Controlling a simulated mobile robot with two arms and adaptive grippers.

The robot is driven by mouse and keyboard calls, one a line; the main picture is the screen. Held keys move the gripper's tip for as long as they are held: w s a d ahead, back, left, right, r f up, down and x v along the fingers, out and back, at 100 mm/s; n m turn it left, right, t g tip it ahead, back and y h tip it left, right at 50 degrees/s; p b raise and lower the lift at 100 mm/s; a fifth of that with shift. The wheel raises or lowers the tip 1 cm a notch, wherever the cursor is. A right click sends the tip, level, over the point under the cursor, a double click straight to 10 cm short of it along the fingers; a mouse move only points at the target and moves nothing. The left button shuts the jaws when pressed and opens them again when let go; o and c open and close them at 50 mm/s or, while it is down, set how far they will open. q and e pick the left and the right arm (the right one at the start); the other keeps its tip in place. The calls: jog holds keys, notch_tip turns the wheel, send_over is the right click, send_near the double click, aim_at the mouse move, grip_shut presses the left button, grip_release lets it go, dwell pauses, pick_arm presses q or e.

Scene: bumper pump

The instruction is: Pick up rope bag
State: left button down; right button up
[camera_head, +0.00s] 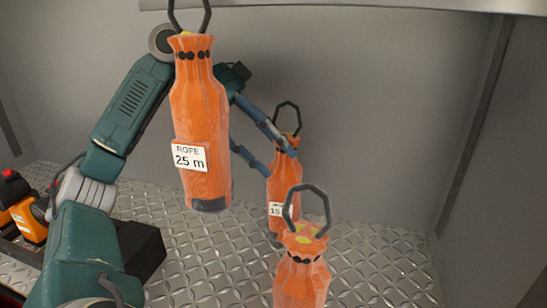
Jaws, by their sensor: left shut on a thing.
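Three orange rope bags with dark loops on top are in the head view. The large rope bag (202,115) marked "ROPE 25 m" is nearer and covers part of my left arm. A third rope bag (302,280) is at the bottom, its lower part cut off. My right gripper is not in view.
The floor (375,265) is metal tread plate, with bare room on the right. Grey walls (380,110) close the back and the right. An orange and black device (28,220) stands at the left edge.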

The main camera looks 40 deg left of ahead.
pick_arm(q)
jog(key=shift+r, duration=1.1)
jog(key=shift+s+a+b, duration=0.25)
jog(key=shift+a+b, duration=0.15)
jog(key=shift+b, duration=0.05)
jog(key=s+a, duration=0.9)
jog(key=a, duration=0.5)
jog(key=shift+s+a+b, duration=0.15)
jog(key=shift+a+b, duration=0.05)
jog(key=shift+b, duration=0.2)
